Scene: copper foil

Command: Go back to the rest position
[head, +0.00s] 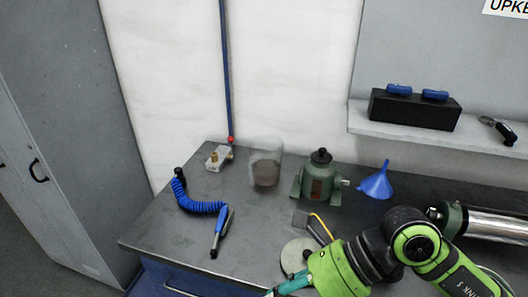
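My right arm comes in from the lower right, its green and black links over the front of the workbench. A teal part at its end runs toward the bottom edge, and no gripper fingers show. My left arm and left gripper are not in view. The arm hides part of the bench's right front.
A grey cabinet (70,100) stands left.

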